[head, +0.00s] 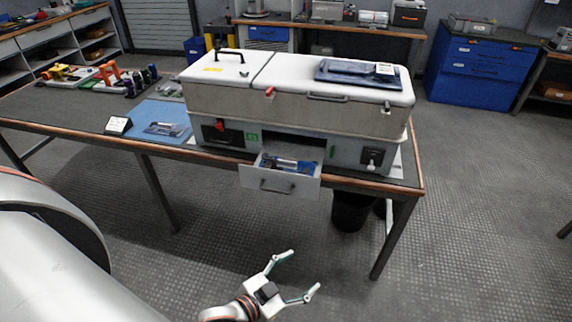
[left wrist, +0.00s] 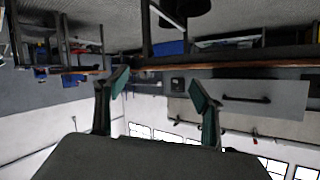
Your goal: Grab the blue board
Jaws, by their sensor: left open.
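A blue board (head: 288,164) lies in the open drawer (head: 279,187) of the grey cabinet, partly hidden by the drawer's front. Another flat blue-grey piece (head: 168,129) lies on the blue mat (head: 147,112) on the table; I cannot tell which one is the board meant. My left gripper (head: 304,270) is open and empty, below and in front of the drawer, well apart from it. In the left wrist view, my open left gripper (left wrist: 158,95) has nothing between its fingers; the drawer front (left wrist: 285,100) shows upside down at the right. My right gripper is not in view.
The cabinet (head: 300,115) stands on a dark table (head: 60,112) with a wooden edge. A dark blue pouch (head: 357,73) lies on its lid. A small sign (head: 118,125) and coloured tools (head: 107,73) stand at left. A black bin (head: 352,211) is under the table. The floor in front is clear.

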